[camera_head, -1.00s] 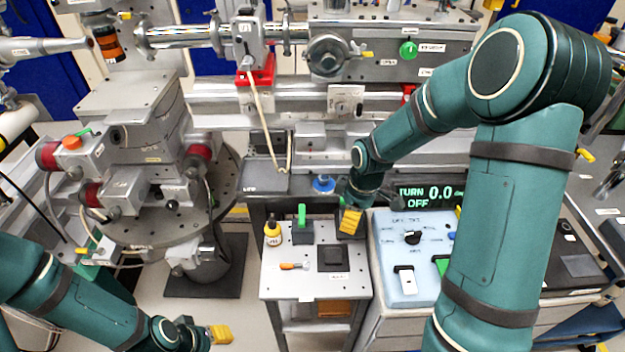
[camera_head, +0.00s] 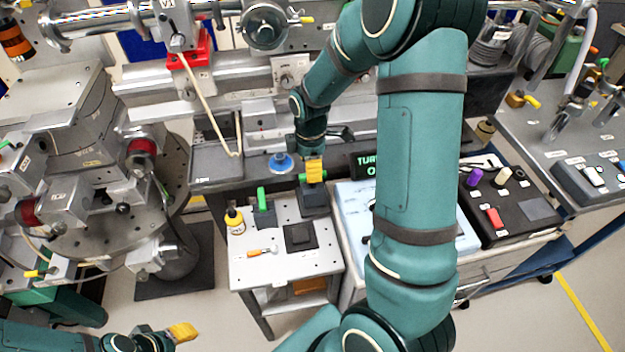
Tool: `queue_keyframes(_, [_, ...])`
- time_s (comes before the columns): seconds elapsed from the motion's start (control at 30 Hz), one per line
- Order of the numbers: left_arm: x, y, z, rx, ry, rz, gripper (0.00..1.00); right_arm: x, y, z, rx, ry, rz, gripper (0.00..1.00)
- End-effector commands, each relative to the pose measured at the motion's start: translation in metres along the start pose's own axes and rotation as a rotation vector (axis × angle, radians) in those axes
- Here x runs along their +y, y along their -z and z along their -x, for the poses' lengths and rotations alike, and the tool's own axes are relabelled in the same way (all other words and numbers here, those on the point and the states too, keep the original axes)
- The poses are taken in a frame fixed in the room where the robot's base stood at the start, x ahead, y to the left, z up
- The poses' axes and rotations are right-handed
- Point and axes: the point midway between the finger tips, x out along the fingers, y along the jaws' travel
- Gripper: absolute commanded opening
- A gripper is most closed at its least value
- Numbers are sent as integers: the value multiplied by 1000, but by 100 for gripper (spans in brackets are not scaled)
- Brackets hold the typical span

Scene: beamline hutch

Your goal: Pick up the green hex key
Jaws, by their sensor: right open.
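A green upright handle (camera_head: 261,199) stands in a dark block on the small grey table. A second green piece (camera_head: 304,177) shows beside the yellow fingertips of my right gripper (camera_head: 315,171), above another dark block (camera_head: 314,202). I cannot tell which green item is the hex key; no bent key shaft is clearly visible. My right gripper is open and points down at the table's back right, partly hiding the second green piece. My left gripper (camera_head: 183,332) is low at the left, apart from the table; its opening is unclear.
The small table (camera_head: 250,272) also holds a yellow bottle (camera_head: 234,221), an orange-handled tool (camera_head: 262,252) and a black pad (camera_head: 299,236). A pale control box (camera_head: 352,228) stands close on the right. A blue knob (camera_head: 281,163) is behind. Floor is free at the front left.

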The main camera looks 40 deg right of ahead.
Motion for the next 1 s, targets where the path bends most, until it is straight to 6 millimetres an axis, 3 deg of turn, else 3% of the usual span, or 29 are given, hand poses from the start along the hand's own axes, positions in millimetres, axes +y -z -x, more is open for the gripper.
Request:
queue_keyframes(0.4, [-5, 2, -14, 7, 0, -1, 47, -1, -6, -48, -1, 2, 0, 53])
queue_keyframes(0.77, [-5, 2, -14, 8, 0, -1, 47, 0, -6, -54, 0, -1, -1, 52])
queue_keyframes(0.9, [-5, 2, -14, 8, 0, -1, 47, 0, -6, -54, 0, -1, -1, 3])
queue_keyframes(1.0, [-5, 2, -14, 8, 0, -1, 47, 0, -6, -54, 0, -1, -1, 0])
